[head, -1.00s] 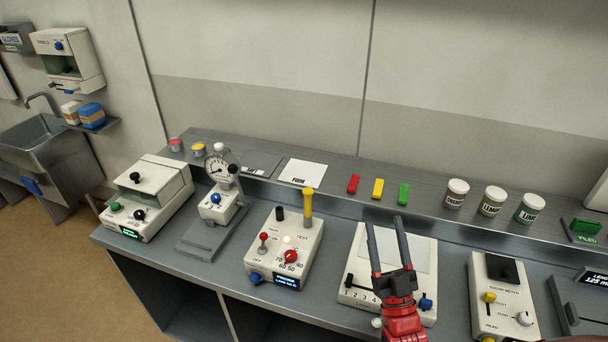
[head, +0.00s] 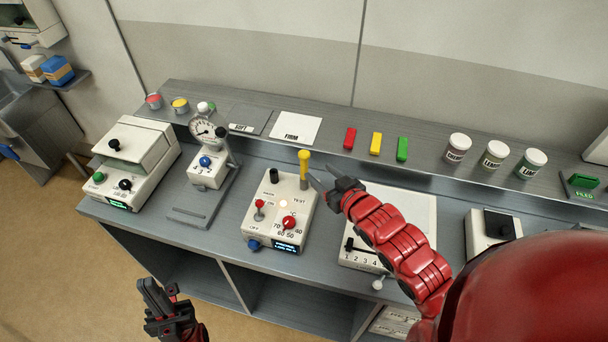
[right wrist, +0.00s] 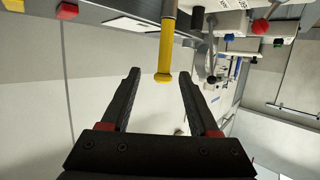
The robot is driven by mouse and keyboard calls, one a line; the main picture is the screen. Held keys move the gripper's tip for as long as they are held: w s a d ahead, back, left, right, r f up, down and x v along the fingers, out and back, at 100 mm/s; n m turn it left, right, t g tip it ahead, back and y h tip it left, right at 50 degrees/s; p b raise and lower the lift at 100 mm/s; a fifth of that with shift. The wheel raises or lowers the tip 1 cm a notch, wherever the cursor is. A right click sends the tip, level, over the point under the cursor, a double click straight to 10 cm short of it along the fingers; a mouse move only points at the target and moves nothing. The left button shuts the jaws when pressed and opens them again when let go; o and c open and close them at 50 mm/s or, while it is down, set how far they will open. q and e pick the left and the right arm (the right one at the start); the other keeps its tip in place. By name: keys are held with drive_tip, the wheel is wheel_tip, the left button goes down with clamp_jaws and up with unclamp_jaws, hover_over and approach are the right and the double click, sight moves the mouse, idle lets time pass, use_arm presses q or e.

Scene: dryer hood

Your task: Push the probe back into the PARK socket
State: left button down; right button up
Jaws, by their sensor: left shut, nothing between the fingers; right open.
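The probe (head: 304,165) has a yellow handle and stands upright at the back right of a white box (head: 262,228), by the TEST label. A black upright cylinder (head: 274,175) stands to its left; I cannot tell whether this is the PARK socket. My right gripper (head: 323,176) is open just right of the probe. In the right wrist view the yellow handle (right wrist: 163,55) shows between and just beyond the spread fingertips (right wrist: 160,76), not gripped. My left gripper (head: 155,297) is shut and empty, low in front of the bench.
The box carries a red-tipped lever (head: 259,205), a red dial (head: 289,222) and a blue knob (head: 253,245). A gauge stand (head: 205,155) is to its left, a flat white device (head: 405,205) to its right. Colored blocks (head: 376,144) and jars (head: 495,154) line the back shelf.

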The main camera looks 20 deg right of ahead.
sight(307, 163)
drive_tip(key=b+x, duration=0.6)
drive_tip(key=x, duration=0.1)
drive_tip(key=shift+a+r, duration=0.1)
drive_tip(key=shift+a, duration=0.15)
drive_tip(key=p+x, duration=0.1)
drive_tip(key=x, duration=0.2)
drive_tip(key=shift+a, duration=0.25)
drive_tip(key=shift+w+f, duration=0.3)
drive_tip(key=shift+w, duration=0.2)
drive_tip(key=shift+c, duration=0.2)
clamp_jaws()
